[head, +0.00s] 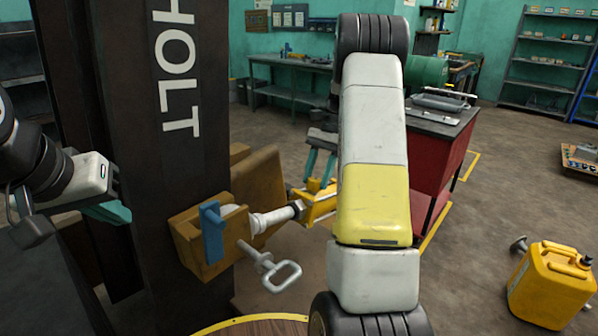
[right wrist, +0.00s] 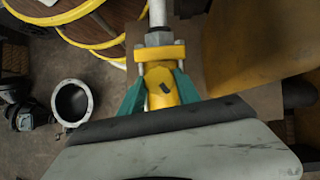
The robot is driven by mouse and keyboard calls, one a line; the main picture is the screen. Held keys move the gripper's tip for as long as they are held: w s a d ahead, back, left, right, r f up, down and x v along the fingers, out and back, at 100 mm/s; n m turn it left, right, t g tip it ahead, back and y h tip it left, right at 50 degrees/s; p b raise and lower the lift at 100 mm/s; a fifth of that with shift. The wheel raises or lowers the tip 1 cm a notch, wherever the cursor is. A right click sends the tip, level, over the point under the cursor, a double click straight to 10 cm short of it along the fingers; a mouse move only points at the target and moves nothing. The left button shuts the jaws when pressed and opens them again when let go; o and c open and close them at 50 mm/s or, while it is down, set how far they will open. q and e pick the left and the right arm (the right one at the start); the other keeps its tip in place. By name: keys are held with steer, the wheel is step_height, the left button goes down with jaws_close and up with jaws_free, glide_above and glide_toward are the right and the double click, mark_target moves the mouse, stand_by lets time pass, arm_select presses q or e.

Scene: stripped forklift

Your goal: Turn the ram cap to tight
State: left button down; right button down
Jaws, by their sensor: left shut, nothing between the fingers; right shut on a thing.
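The ram cap appears to be the yellow end piece (head: 318,205) on the grey rod that sticks out from the mast bracket. In the right wrist view, this yellow piece (right wrist: 163,88) has a bolted flange and sits below a nut and the rod. My right gripper (right wrist: 161,90) is shut on it, one teal finger at each side. In the head view, my right gripper (head: 320,165) shows only in part, as my arm covers much of it. My left gripper (head: 118,211) is shut and empty at the left, by the dark mast (head: 150,130).
A brown bracket (head: 185,250) on the mast bears a blue clip (head: 212,232) and a grey looped handle (head: 283,275) close to the rod. A red cabinet (head: 432,160) stands behind my right arm. A yellow canister (head: 550,285) is at lower right, with open floor around it.

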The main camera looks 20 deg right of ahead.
steer(key=m+t, duration=0.1)
steer(key=m, duration=0.6)
steer(key=shift+s+d+t+y, duration=0.1)
steer(key=shift+t+y, duration=0.2)
steer(key=shift+t, duration=0.1)
steer(key=shift+m, duration=0.3)
steer(key=c, duration=0.9)
jaws_free()
steer(key=shift+o, duration=0.2)
steer(key=v, duration=0.7)
steer(key=shift+d+r, duration=0.2)
steer(key=shift+r, duration=0.1)
